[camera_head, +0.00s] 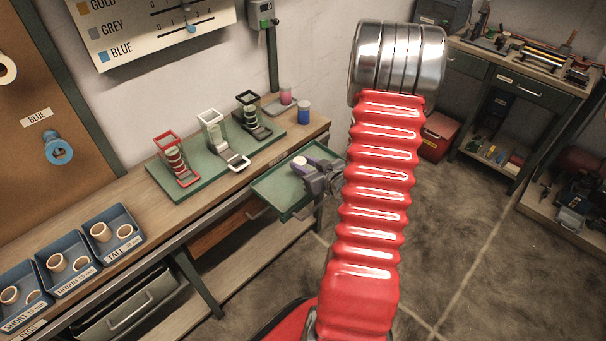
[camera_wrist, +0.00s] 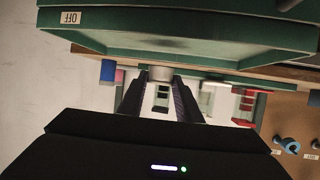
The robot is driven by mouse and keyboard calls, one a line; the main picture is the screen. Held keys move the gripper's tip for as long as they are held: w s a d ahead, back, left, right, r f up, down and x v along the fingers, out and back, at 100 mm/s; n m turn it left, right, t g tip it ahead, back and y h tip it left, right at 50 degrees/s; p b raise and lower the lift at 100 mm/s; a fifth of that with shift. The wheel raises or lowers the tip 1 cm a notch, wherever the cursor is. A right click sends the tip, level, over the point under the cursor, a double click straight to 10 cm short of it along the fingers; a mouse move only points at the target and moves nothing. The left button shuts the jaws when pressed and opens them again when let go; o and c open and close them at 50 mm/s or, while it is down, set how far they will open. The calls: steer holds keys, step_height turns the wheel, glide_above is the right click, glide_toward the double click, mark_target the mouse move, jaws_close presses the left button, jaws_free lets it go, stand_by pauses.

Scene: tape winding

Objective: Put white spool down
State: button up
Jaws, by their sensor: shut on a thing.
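My gripper (camera_head: 304,169) is over the green tray (camera_head: 268,188) at the bench's front edge. A small whitish spool (camera_head: 299,161) shows at its fingertips, and my gripper is shut on it. In the wrist view, the dark fingers (camera_wrist: 160,88) have the pale spool (camera_wrist: 161,74) between their tips, just beside the green tray (camera_wrist: 180,42) edge. The spool's lower side is hidden, so I cannot tell whether it touches the tray.
A green board (camera_head: 170,184) on the bench carries red, white and black frames. A blue cup (camera_head: 304,112) and a pink spool (camera_head: 286,93) stand behind. Blue bins (camera_head: 112,228) with rings stand at left. A blue spool (camera_head: 58,148) hangs on the brown pegboard.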

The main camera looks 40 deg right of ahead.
steer(key=shift+f, duration=0.1)
steer(key=shift+f, duration=1.95)
steer(key=shift+f, duration=0.1)
steer(key=o, duration=1)
steer(key=shift+s+r, duration=0.2)
steer(key=shift+s, duration=0.1)
steer(key=v, duration=1.1)
steer(key=shift+s+r, duration=0.15)
steer(key=shift+s, duration=0.05)
